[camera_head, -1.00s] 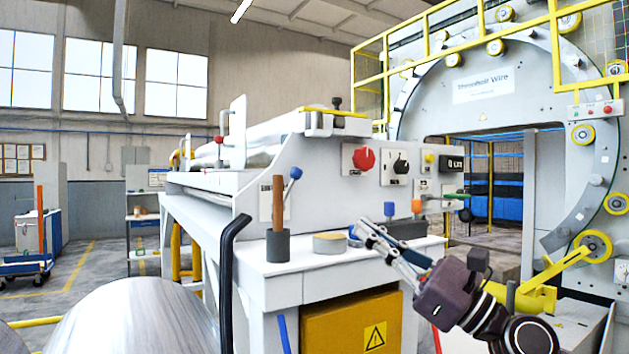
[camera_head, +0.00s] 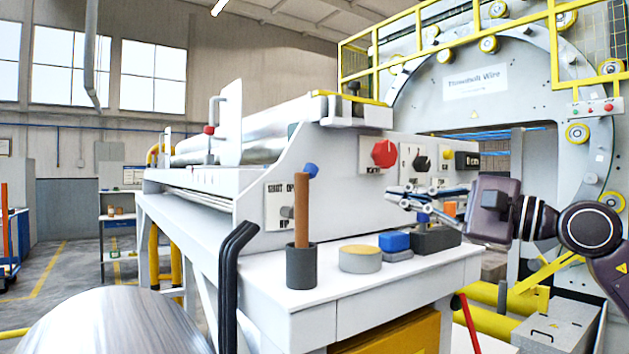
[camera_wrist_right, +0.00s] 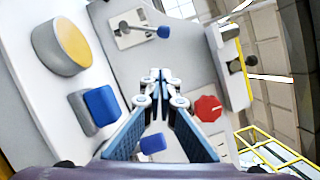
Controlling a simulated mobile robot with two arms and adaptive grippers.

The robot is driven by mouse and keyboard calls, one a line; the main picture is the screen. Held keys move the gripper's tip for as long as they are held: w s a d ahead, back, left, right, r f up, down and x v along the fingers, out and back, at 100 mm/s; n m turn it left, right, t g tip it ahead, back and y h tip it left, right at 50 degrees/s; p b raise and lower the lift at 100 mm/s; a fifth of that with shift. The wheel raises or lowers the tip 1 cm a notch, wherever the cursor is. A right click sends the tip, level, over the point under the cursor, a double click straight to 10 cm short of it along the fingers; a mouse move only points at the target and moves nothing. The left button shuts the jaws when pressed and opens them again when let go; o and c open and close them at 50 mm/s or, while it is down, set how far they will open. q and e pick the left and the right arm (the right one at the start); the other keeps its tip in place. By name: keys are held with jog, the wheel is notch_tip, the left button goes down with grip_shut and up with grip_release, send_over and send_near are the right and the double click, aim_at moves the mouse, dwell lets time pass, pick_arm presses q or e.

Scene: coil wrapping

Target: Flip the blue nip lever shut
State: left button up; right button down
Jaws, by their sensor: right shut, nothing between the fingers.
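The blue-knobbed nip lever (camera_head: 311,170) is on the machine's side wall. Its knob sits at the upper right of a white plate (camera_head: 278,205) marked SHUT on the left; the right-hand word is partly covered by a wooden stick, which also hides the lever's shaft. In the wrist view the lever's blue knob (camera_wrist_right: 163,31) and grey shaft show clear beyond my fingertips. My right gripper (camera_head: 391,196) is shut and empty, pointing left, to the right of the lever and apart from it. Its fingertips meet in the wrist view (camera_wrist_right: 155,76). My left gripper is out of view.
The wooden stick (camera_head: 302,205) stands in a dark cup (camera_head: 301,268) before the lever plate. A yellow-topped tin (camera_head: 360,262), blue block (camera_head: 394,240) and dark tool holder (camera_head: 434,240) stand on the white shelf. A red knob (camera_head: 384,153) is on the panel behind my gripper.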

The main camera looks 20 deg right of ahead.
jog(key=shift+w, duration=0.15)
jog(key=shift+d+r, duration=0.1)
jog(key=shift+r, duration=0.05)
pick_arm(q)
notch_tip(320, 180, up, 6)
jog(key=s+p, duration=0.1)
jog(key=p, duration=0.5)
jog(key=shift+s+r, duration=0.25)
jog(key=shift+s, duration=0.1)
pick_arm(e)
jog(key=w+a+r, duration=0.2)
jog(key=w+a, duration=0.5)
jog(key=a, duration=0.2)
jog(key=shift+w+a+r, duration=0.3)
jog(key=shift+w+r, duration=0.05)
pick_arm(q)
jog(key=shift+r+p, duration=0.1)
jog(key=shift+p, duration=0.25)
pick_arm(e)
jog(key=shift+r, duration=0.1)
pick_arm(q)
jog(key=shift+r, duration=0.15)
pick_arm(e)
jog(key=shift+a+r+n, duration=0.1)
jog(key=shift+a+n, duration=0.05)
jog(key=shift+n, duration=0.25)
